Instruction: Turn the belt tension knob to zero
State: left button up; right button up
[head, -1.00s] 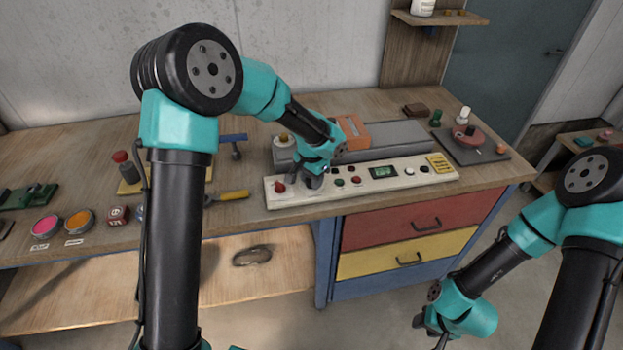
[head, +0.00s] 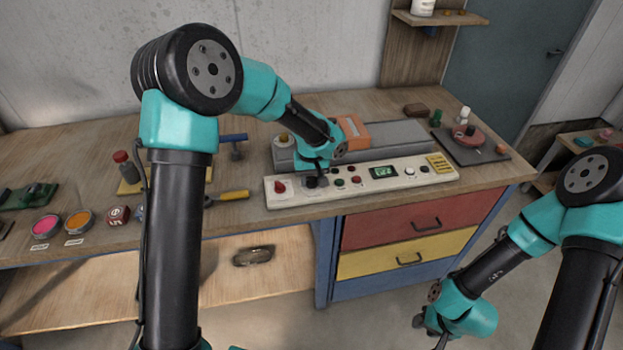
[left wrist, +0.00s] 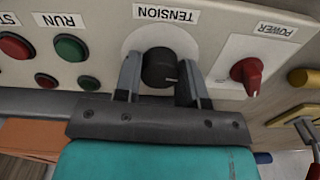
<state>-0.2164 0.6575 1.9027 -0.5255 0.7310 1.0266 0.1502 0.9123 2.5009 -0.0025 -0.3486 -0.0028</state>
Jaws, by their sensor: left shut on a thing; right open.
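The black tension knob (left wrist: 160,68) sits on a white disc under the label "TENSION", upside down in the left wrist view. A pale pointer mark shows near its lower right edge. My left gripper (left wrist: 160,80) has one finger on each side of the knob and is shut on it. In the head view my left gripper (head: 315,180) is down at the front of the control panel (head: 405,180) and largely hides the knob. My right gripper (head: 432,325) is open and empty, low at the right, away from the bench.
A red power knob (left wrist: 247,72) is beside the tension knob. Green (left wrist: 70,46) and red (left wrist: 14,45) buttons are on its other side. A display (head: 383,172) is on the panel. A yellow-handled tool (head: 230,195) lies left of the panel.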

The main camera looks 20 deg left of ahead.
aim_at(312, 180)
pick_arm(q)
jog(key=shift+n, duration=0.6)
jog(key=o, duration=0.9)
jog(key=shift+r, duration=0.1)
notch_tip(312, 180, up, 17)
jog(key=shift+r, duration=0.15)
